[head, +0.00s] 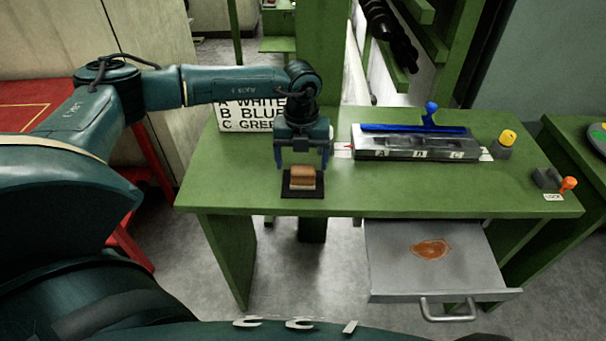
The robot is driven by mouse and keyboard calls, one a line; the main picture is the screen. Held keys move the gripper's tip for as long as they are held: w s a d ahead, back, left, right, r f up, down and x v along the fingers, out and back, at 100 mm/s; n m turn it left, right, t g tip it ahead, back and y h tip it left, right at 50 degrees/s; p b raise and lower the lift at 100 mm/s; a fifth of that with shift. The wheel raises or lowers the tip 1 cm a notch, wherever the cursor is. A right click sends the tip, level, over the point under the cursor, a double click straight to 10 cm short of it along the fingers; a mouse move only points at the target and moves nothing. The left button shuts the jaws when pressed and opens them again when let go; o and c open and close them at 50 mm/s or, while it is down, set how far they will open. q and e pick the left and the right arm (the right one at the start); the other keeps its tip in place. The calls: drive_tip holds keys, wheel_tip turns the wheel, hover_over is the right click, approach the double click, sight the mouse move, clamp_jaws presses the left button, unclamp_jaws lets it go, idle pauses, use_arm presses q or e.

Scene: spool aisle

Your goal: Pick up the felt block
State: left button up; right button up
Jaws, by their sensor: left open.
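The felt block (303,174), brown on top with a paler lower part, sits on a small dark square pad (302,192) near the front left edge of the green table. My left gripper (303,163) points down over the block, its two blue fingers apart on either side of it. I cannot tell whether the fingers touch the block. My right gripper does not show.
On the green table (220,185) are a lettered sign (240,115), a metal box with a blue lid (415,145), a yellow knob (508,138) and an orange-knobbed lever (568,184). A grey drawer (400,275) stands open below. A red table (40,100) is at left.

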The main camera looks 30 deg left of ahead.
sight(303, 169)
use_arm(q)
drive_tip(key=f, duration=0.4)
drive_tip(key=shift+d+f+p, duration=0.15)
drive_tip(key=shift+d+p, duration=0.05)
drive_tip(key=shift+p, duration=0.1)
drive_tip(key=shift+c, duration=0.2)
drive_tip(key=c, duration=1)
wheel_tip(303, 169, up, 10)
drive_tip(key=shift+r+b, duration=0.1)
drive_tip(key=shift+b, duration=0.5)
drive_tip(key=shift+c, duration=0.2)
drive_tip(key=o, duration=0.5)
drive_tip(key=c, duration=0.4)
